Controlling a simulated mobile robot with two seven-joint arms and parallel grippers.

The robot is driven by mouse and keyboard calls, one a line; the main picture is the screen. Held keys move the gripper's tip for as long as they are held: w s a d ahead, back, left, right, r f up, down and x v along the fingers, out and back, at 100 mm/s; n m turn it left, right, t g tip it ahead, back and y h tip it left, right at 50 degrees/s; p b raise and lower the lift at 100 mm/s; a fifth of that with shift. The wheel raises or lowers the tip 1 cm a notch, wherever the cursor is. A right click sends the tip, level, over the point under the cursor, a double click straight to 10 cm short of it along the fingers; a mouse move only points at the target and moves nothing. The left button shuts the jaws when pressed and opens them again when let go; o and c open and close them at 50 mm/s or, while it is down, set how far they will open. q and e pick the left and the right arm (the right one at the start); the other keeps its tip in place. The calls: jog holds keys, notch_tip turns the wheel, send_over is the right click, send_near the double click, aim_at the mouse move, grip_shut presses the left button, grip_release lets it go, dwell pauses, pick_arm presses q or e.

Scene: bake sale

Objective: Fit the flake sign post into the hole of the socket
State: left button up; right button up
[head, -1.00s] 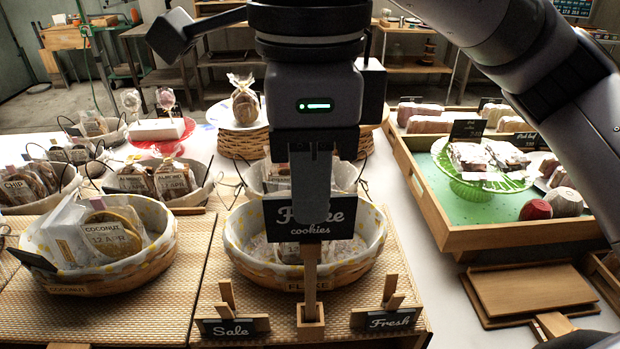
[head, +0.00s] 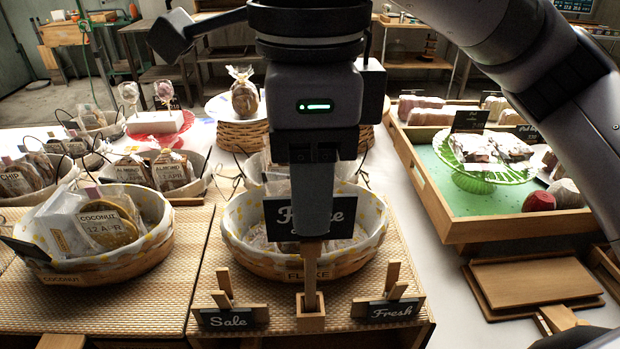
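The flake sign is a black board (head: 280,215) on a light wooden post (head: 310,285), standing upright in front of the flake basket. The foot of the post meets the small wooden socket (head: 311,322) and appears to be at its hole; how deep it sits cannot be told. My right gripper (head: 314,228) points down, its near finger covering the middle of the board and hiding part of the lettering. The far finger is hidden, so its grip cannot be told. My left gripper is not in view.
Small Sale (head: 228,319) and Fresh (head: 392,311) signs stand either side of the socket. The flake basket (head: 240,255) is close behind, the coconut basket (head: 100,268) to the left. A green-floored wooden tray (head: 470,240) and a wooden board (head: 530,285) lie right.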

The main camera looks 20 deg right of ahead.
notch_tip(320, 180, up, 6)
jog(key=shift+r+p, duration=0.2)
jog(key=shift+p, duration=0.55)
jog(key=shift+r, duration=0.4)
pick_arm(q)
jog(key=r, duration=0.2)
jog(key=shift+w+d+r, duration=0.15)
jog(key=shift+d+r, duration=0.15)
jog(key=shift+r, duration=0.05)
pick_arm(e)
jog(key=shift+s, duration=0.1)
